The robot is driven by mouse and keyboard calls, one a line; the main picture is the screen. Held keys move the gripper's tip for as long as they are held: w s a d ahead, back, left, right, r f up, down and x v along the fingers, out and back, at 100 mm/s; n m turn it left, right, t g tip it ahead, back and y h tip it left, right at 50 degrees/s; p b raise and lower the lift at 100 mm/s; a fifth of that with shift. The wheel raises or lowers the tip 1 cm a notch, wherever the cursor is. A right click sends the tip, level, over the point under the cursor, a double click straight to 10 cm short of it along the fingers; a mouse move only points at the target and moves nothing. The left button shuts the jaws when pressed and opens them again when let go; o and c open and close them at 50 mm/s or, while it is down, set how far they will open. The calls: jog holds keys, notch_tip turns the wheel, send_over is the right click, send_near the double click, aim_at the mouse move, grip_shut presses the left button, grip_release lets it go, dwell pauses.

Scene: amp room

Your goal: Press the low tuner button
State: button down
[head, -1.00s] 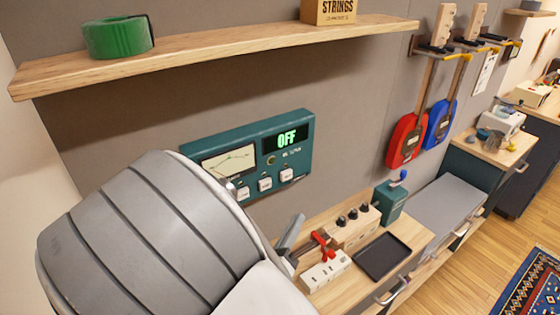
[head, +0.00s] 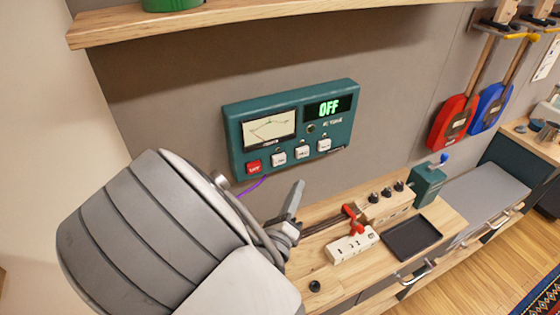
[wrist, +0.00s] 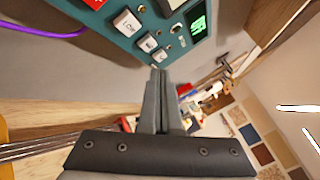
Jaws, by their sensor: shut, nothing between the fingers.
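The teal tuner panel (head: 233,135) is mounted on the wall, with a meter and a display reading OFF. Its bottom row has a red button (head: 253,166) at the left, then three white buttons. The low button (head: 279,159) is the white one beside the red; in the wrist view its label (wrist: 127,22) looks like LOW. My gripper (head: 298,185) is shut and empty, below the panel and apart from the buttons. In the wrist view its fingertips (wrist: 160,72) are just below the far white buttons, away from the low button.
A purple cable (head: 252,186) hangs below the panel's left end. The bench below holds a white power strip (head: 352,244), a wooden box with black knobs (head: 385,208) and a dark tray (head: 411,239). A wooden shelf (head: 290,18) runs above the panel.

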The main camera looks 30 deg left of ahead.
aim_at(285, 158)
jog(key=w+a, duration=0.4)
jog(key=a, duration=0.1)
jog(key=shift+w+a, duration=0.1)
dwell(2.1)
jog(key=shift+w+a, duration=0.2)
jog(key=shift+a, duration=0.05)
jog(key=shift+w+a, duration=0.25)
jog(key=shift+a, duration=0.1)
dwell(0.7)
dwell(0.3)
jog(key=shift+s+d+p, duration=0.45)
jog(key=shift+s+d, duration=0.05)
jog(key=shift+d, duration=0.15)
jog(key=s+d, duration=0.1)
jog(key=d, duration=0.1)
jog(key=s+d+p, duration=0.1)
jog(key=s+d, duration=0.1)
jog(key=shift+s, duration=0.1)
dwell(0.3)
